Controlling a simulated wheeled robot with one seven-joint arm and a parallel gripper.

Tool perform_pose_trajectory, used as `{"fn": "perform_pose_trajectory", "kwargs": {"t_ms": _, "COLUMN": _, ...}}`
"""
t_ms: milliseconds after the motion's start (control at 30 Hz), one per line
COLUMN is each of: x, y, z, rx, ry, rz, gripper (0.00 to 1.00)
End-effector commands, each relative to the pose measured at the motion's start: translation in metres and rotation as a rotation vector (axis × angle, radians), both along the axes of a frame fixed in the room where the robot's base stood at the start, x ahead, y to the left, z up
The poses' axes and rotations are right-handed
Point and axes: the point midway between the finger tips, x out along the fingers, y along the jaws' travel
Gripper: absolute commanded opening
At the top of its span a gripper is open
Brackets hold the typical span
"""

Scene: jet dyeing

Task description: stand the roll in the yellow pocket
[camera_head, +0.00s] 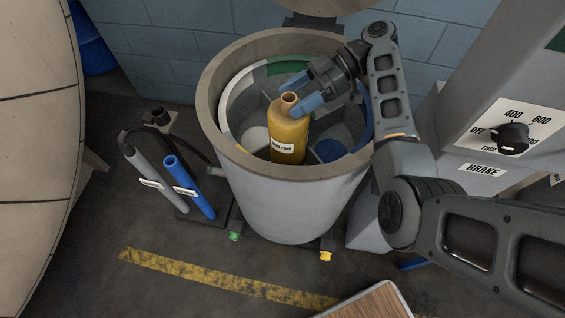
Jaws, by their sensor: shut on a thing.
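The roll (287,135) is a mustard-yellow cylinder with a hollow brown end at the top and a white label low on its side. It stands roughly upright, slightly tilted, inside the open top of a round grey drum (290,200). My gripper (301,93) has blue fingers and is shut on the roll near its top end. The drum has dividers and coloured wall bands: white (228,105) at left, green (288,66) at back, blue (366,118) at right. I cannot tell whether the roll's bottom touches anything.
A grey tube (148,173) and a blue tube (188,185) stand on a base left of the drum. A grey machine with a BRAKE dial (513,137) is at right. Green (234,236) and yellow (326,256) tabs sit at the drum's foot. A wooden-topped surface (370,304) is at the bottom.

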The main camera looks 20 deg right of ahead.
Motion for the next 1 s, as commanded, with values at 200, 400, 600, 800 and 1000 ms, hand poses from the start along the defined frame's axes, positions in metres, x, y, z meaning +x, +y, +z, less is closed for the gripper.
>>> {"fn": "perform_pose_trajectory", "kwargs": {"t_ms": 200, "x": -0.005, "y": 0.002, "z": -0.031, "rx": 0.003, "ry": -0.001, "rz": 0.004, "gripper": 0.01}}
{"fn": "perform_pose_trajectory", "kwargs": {"t_ms": 400, "x": -0.004, "y": 0.001, "z": -0.055, "rx": 0.002, "ry": -0.004, "rz": 0.003, "gripper": 0.01}}
{"fn": "perform_pose_trajectory", "kwargs": {"t_ms": 600, "x": -0.005, "y": 0.001, "z": -0.076, "rx": 0.002, "ry": -0.001, "rz": 0.002, "gripper": 0.0}}
{"fn": "perform_pose_trajectory", "kwargs": {"t_ms": 800, "x": -0.004, "y": 0.001, "z": -0.097, "rx": 0.002, "ry": -0.003, "rz": 0.001, "gripper": 0.0}}
{"fn": "perform_pose_trajectory", "kwargs": {"t_ms": 1000, "x": -0.004, "y": 0.001, "z": -0.098, "rx": 0.001, "ry": -0.005, "rz": 0.002, "gripper": 0.0}}
